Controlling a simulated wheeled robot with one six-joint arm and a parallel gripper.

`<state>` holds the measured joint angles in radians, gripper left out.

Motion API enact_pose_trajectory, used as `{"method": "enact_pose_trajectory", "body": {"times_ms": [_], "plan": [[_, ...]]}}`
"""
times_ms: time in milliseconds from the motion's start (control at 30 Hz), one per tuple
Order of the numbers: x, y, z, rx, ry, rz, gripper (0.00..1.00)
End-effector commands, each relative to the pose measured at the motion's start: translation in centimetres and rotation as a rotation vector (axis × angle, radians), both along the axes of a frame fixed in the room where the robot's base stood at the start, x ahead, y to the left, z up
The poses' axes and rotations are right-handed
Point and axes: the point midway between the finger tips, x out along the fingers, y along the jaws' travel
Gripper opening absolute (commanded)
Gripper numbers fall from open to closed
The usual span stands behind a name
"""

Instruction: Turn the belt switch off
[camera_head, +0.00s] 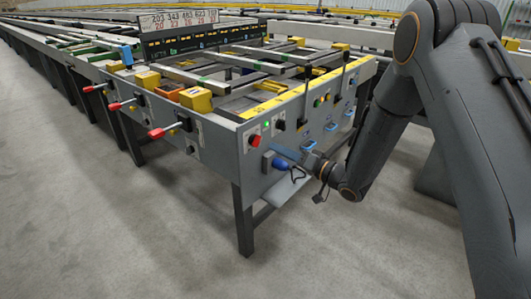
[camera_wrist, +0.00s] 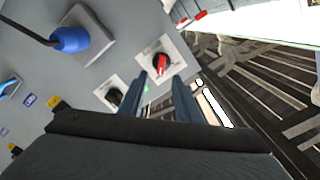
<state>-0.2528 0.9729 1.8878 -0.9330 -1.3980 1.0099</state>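A red rotary knob (camera_wrist: 162,62) on a white plate sits on the table's grey front panel; it also shows in the head view (camera_head: 254,140) near the panel's left corner. A black knob (camera_wrist: 117,96) on its own white plate sits beside it, also in the head view (camera_head: 279,125). A small green light (camera_head: 267,125) glows between them. I cannot read which knob is the belt switch. My gripper (camera_wrist: 169,76) is open and empty, its two blue-grey fingers pointing at the panel close to the red knob, with no clear contact. In the head view my gripper (camera_head: 280,150) is below the knobs.
A blue plug (camera_wrist: 70,40) with a dark cable sticks out of the panel near my gripper, also in the head view (camera_head: 280,163). Red-tipped levers (camera_head: 157,133) jut out along the table's left side. Black upright levers (camera_head: 305,100) stand right of the knobs. The floor in front is clear.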

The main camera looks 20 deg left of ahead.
Motion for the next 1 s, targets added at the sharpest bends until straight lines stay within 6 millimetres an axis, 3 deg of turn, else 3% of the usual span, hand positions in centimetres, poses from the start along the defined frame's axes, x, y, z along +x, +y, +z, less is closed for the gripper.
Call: {"method": "enact_pose_trajectory", "body": {"times_ms": [500,933,1000], "plan": [[1.9,7.0,0.1,0.004,-0.003,0.017,0.30],[2.4,7.9,0.1,0.002,-0.001,0.013,0.30],[2.5,7.8,0.1,0.003,-0.001,0.013,0.19]]}}
